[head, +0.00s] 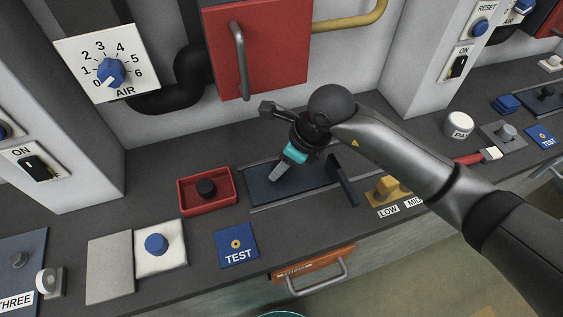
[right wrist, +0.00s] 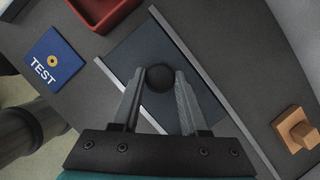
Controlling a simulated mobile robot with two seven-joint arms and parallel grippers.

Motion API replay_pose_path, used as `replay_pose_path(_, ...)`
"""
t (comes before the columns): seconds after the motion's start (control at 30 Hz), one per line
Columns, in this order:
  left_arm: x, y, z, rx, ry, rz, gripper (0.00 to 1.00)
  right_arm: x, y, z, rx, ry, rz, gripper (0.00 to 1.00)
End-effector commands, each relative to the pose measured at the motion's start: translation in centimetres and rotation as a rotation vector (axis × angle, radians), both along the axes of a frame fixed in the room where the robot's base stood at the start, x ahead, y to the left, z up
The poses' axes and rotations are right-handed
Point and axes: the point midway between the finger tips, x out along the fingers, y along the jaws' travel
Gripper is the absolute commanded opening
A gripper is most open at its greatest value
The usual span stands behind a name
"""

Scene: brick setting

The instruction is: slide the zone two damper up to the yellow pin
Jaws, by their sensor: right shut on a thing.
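A dark blue sliding plate (head: 258,191) lies between two pale rails on the grey counter; I take it for the zone two damper, though no zone label shows on it. It also shows in the right wrist view (right wrist: 205,98) with a round black knob (right wrist: 160,78). My right gripper (head: 276,176) reaches down over the plate. In the right wrist view its fingers (right wrist: 162,80) are shut on the black knob, one on each side. I cannot make out a yellow pin; the arm hides part of the track. My left gripper is not in view.
A red tray (head: 221,205) with a black knob sits left of the track. A dark upright bar (head: 343,181) stands at its right, before a yellow knob (head: 387,185). A blue TEST plate (head: 237,245) lies in front. A red door (head: 258,50) hangs behind.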

Motion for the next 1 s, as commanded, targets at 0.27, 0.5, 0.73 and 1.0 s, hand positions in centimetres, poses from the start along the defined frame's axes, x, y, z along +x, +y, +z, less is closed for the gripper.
replay_pose_path(0.27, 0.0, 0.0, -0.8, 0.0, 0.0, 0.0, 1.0, 1.1, -3.0, -0.1, -0.004, -0.003, -0.004, 0.0)
replay_pose_path(0.5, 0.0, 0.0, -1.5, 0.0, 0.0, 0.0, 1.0, 1.9, -5.5, 0.0, -0.003, -0.003, -0.002, 0.0)
replay_pose_path(0.73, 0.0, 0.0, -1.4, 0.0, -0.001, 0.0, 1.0, 1.9, -5.5, 0.1, -0.001, -0.002, -0.001, 0.0)
replay_pose_path(1.0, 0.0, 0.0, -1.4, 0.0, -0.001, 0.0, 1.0, 1.8, -5.5, 0.1, -0.001, -0.001, -0.002, 0.66)
